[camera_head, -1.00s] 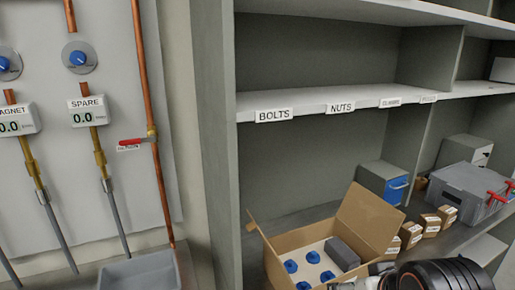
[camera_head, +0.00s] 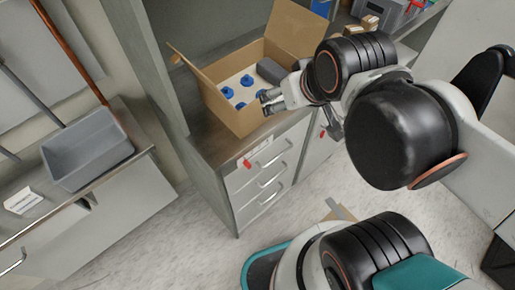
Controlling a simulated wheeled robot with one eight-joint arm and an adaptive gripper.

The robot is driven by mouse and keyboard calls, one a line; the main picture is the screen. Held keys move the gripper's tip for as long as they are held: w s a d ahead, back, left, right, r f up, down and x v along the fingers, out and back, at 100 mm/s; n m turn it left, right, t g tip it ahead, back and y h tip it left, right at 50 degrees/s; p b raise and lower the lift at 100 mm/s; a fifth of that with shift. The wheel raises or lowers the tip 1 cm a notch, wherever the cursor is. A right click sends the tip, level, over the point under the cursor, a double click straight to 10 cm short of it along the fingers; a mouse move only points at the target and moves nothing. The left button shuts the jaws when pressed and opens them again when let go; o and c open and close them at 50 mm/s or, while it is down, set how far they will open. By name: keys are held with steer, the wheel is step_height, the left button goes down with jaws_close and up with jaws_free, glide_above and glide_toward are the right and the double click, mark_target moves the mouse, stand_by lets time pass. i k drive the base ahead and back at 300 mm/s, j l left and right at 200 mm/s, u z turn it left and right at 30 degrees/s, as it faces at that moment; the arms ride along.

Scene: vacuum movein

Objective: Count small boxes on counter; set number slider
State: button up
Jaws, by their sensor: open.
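Two small brown boxes show at the top right, one lower (camera_head: 370,22) and one above it (camera_head: 375,6); the picture's top edge and my arm may hide others. They stand on the counter (camera_head: 212,142), whose front edge shows under the open carton. My gripper (camera_head: 268,101) is open at the carton's right front side, apart from the small boxes. I cannot tell whether it touches the carton. A pale strip with a red piece (camera_head: 246,163) is on the cabinet front; I cannot tell whether it is the number slider.
The open carton (camera_head: 232,113) holds blue-topped items and a dark grey block. A grey case (camera_head: 385,10) is at the top right. A grey bin (camera_head: 88,150) stands on the left bench. Grey drawers (camera_head: 262,182) are under the counter. Pale floor (camera_head: 190,235) is clear in front.

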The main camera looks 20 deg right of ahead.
mark_target(247, 163)
steer(key=k+j+z, duration=0.1)
steer(key=k+j, duration=0.15)
steer(key=k, duration=0.25)
steer(key=k+j+z, duration=0.15)
steer(key=k, duration=0.35)
steer(key=k+j+z, duration=0.1)
steer(key=k+j, duration=0.15)
steer(key=k, duration=0.25)
steer(key=k+j+z, duration=0.1)
steer(key=k, duration=0.4)
